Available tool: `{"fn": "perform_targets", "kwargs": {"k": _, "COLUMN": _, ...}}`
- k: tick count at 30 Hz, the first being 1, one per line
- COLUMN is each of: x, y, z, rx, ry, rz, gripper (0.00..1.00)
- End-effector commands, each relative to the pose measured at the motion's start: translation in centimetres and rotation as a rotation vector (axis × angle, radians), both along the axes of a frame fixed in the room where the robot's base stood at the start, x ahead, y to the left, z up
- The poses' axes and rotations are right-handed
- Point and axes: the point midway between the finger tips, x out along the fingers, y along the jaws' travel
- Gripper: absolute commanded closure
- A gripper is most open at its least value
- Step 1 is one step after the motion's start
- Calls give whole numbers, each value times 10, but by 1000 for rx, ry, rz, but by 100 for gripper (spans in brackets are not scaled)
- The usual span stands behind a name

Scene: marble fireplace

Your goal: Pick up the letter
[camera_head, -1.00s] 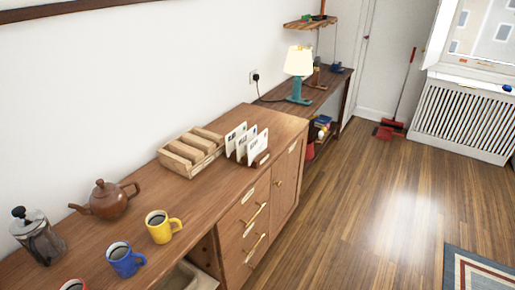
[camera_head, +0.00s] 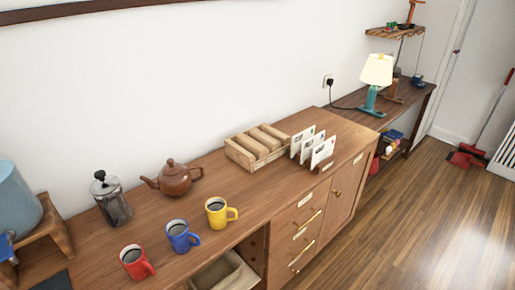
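Several white letters (camera_head: 321,151) stand upright, slightly tilted, in a row on the wooden sideboard (camera_head: 347,131). They have small dark markings on their faces. A small dark wooden base (camera_head: 323,166) shows at their lower front edge. Which of them is the task's letter I cannot tell. My gripper is not in view.
A wooden crate (camera_head: 240,157) stands left of the letters. Left along the top are a brown teapot (camera_head: 174,179), a French press (camera_head: 111,200), and yellow (camera_head: 216,212), blue (camera_head: 180,237) and red (camera_head: 133,262) mugs. A lamp (camera_head: 377,72) stands behind right.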

Motion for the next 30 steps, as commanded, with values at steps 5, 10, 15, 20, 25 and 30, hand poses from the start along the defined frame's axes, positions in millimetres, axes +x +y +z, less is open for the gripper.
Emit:
{"fn": "perform_targets", "kwargs": {"k": 5, "x": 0, "y": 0, "z": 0, "rx": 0, "ry": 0, "rz": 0, "gripper": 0}}
{"fn": "perform_targets", "kwargs": {"k": 10, "x": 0, "y": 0, "z": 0, "rx": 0, "ry": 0, "rz": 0, "gripper": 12}}
{"fn": "perform_targets", "kwargs": {"k": 15, "x": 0, "y": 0, "z": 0, "rx": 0, "ry": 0, "rz": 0, "gripper": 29}}
{"fn": "perform_targets", "kwargs": {"k": 20, "x": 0, "y": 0, "z": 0, "rx": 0, "ry": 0, "rz": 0, "gripper": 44}}
{"fn": "perform_targets", "kwargs": {"k": 25, "x": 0, "y": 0, "z": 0, "rx": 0, "ry": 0, "rz": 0, "gripper": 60}}
{"fn": "perform_targets", "kwargs": {"k": 30, "x": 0, "y": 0, "z": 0, "rx": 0, "ry": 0, "rz": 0, "gripper": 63}}
